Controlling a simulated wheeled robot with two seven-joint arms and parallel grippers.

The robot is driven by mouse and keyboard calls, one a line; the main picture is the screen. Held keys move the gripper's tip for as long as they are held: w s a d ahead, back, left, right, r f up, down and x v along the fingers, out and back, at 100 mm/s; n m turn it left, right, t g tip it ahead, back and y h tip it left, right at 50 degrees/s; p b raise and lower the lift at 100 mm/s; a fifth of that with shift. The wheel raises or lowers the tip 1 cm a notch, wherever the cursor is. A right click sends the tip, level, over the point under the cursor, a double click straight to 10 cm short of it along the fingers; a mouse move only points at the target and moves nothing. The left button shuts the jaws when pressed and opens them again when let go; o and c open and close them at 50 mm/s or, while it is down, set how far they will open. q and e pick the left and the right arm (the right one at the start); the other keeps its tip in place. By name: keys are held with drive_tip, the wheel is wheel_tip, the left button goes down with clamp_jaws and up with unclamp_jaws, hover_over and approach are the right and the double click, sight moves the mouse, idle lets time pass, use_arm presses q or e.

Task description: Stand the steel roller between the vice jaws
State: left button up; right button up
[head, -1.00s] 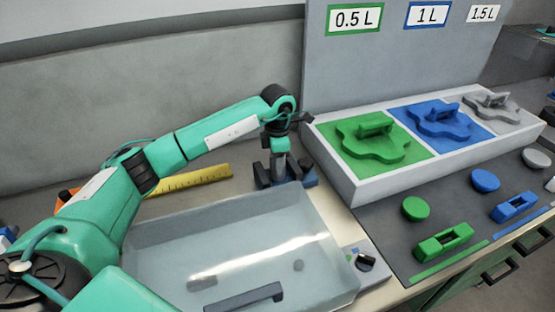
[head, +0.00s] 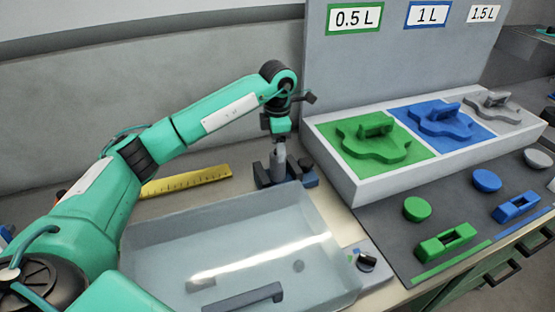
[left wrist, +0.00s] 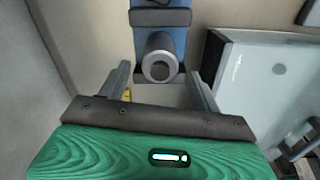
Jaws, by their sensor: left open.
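The steel roller (head: 279,158) stands upright in the vice (head: 264,177), with vice parts on either side of it. In the left wrist view the roller (left wrist: 160,60) shows its round end with a dark centre, beside the blue vice body (left wrist: 160,28). My left gripper (head: 279,138) points down just above the roller in the head view. In the left wrist view its two fingers (left wrist: 160,88) are spread wide, with the roller beyond them and no contact visible. The roller's lower end is hidden. My right gripper is not in view.
A clear tub (head: 235,216) stands in front of the vice. A yellow ruler (head: 187,181) lies to its left. A white tray (head: 345,180) with green, blue and grey shapes stands to the right, below a labelled board (head: 350,70). A small knob box (head: 366,265) sits beside the tub.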

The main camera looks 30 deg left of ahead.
use_arm(q)
wheel_tip(320, 180, up, 5)
drive_tip(key=shift+f+b, duration=0.1)
drive_tip(key=shift+b, duration=0.25)
drive_tip(key=shift+r, duration=0.8)
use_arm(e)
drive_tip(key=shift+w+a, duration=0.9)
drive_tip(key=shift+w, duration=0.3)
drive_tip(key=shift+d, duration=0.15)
